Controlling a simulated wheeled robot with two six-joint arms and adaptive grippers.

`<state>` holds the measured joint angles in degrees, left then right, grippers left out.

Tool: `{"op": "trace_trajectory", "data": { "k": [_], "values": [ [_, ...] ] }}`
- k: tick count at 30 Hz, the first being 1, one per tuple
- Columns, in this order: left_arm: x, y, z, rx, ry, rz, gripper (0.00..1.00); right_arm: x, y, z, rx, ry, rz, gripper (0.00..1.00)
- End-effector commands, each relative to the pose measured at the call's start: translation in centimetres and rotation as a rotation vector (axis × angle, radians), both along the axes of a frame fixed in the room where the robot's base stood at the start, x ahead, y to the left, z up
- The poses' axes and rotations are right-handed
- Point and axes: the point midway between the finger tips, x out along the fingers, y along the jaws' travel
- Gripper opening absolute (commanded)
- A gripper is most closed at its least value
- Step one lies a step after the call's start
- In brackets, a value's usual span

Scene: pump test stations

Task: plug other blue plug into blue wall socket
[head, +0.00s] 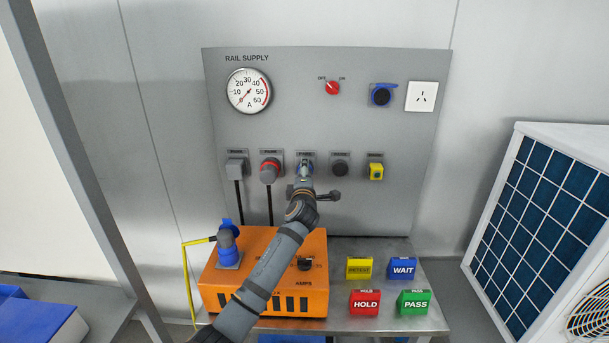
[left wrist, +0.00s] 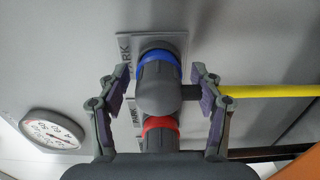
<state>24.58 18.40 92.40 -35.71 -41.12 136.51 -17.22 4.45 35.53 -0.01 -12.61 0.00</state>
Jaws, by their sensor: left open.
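The blue wall socket (head: 381,95) with a raised blue lid is at the panel's upper right. A grey plug with a blue collar (left wrist: 158,82) sits in a park socket, seen in the left wrist view, with a yellow cable (left wrist: 270,91). In the head view my gripper mostly hides it. My left gripper (head: 305,172) is open at that plug; in the left wrist view its fingers (left wrist: 163,78) stand on either side, seemingly apart from it. Another blue plug (head: 228,242) sits on the orange box. My right gripper is not in view.
A grey plug (head: 236,168) and a red-collared plug (head: 269,171) are parked left of my gripper. A dark socket (head: 340,168) and yellow socket (head: 376,171) are right. The orange box (head: 215,283) and several coloured blocks stand below. A white outlet (head: 422,96) neighbours the blue socket.

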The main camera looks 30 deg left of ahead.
Motion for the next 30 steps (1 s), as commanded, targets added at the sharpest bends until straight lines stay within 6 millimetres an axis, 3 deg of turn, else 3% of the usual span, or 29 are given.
{"op": "trace_trajectory", "data": {
  "k": [3, 18, 30],
  "values": [
    [0.0, 0.0, 0.06, 0.001, -0.001, 0.0, 0.66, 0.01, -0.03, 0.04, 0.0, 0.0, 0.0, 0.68],
    [0.01, -0.01, 0.05, -0.001, -0.001, 0.0, 0.0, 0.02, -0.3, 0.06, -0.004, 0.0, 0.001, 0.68],
    [-0.83, -0.56, 0.06, -0.001, -0.003, -0.001, 0.0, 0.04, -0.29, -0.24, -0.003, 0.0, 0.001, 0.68]
  ]
}}
